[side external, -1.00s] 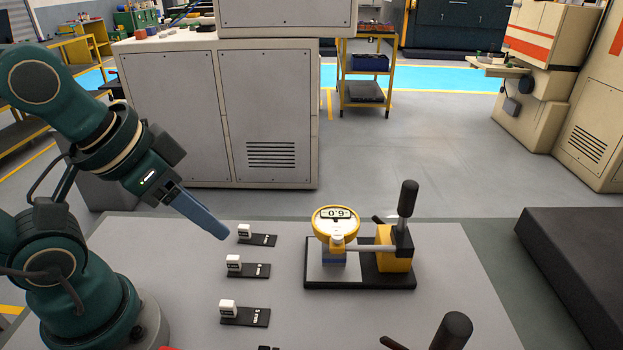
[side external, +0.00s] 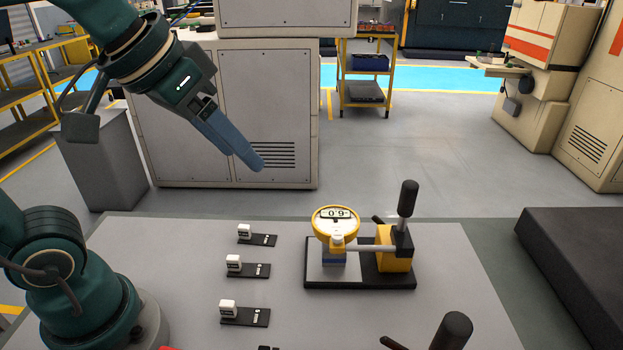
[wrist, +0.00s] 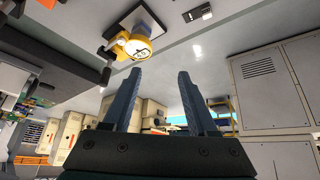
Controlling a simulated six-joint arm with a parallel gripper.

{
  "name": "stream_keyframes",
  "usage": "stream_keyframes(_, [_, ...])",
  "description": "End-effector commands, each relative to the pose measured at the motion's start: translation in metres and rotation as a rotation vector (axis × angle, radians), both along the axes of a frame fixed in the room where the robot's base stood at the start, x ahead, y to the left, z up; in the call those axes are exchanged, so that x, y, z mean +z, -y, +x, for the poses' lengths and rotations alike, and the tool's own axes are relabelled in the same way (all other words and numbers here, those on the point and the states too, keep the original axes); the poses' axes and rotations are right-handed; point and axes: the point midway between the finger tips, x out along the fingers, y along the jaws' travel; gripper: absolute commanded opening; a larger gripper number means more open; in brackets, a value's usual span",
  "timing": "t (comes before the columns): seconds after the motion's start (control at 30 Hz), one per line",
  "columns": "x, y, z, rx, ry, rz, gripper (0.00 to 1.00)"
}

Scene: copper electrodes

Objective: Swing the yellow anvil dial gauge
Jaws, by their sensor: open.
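The yellow dial gauge (side external: 335,223), with a round display, stands on a black base plate (side external: 345,284) in the side view. A horizontal arm joins it to a yellow block (side external: 391,249) with an upright black handle (side external: 407,199). The gauge also shows at the upper left of the wrist view (wrist: 133,46). My gripper (side external: 258,165) is up and to the left of the gauge, well clear of it. In the wrist view its two blue fingers (wrist: 155,78) are apart with nothing between them.
Several small white blocks on black plates, such as the far one (side external: 245,231), stand in a row left of the gauge. Another black handle (side external: 452,329) rises at the front edge of the picture. A grey table (side external: 185,262) carries them, with bare room between row and gauge. A beige cabinet (side external: 200,165) stands behind.

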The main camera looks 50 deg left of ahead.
Motion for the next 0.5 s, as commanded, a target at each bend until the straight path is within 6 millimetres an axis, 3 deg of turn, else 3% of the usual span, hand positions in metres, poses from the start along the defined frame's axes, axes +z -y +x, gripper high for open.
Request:
stream_keyframes(0.1, [0.022,0.010,0.033,-0.014,-0.001,-0.004,0.58])
stream_keyframes(0.23, [0.037,0.025,0.068,-0.035,-0.008,-0.008,0.58])
stream_keyframes(0.37, [0.040,0.045,0.102,-0.060,-0.023,-0.009,0.58])
stream_keyframes(0.5, [0.030,0.071,0.135,-0.093,-0.046,-0.004,0.58])
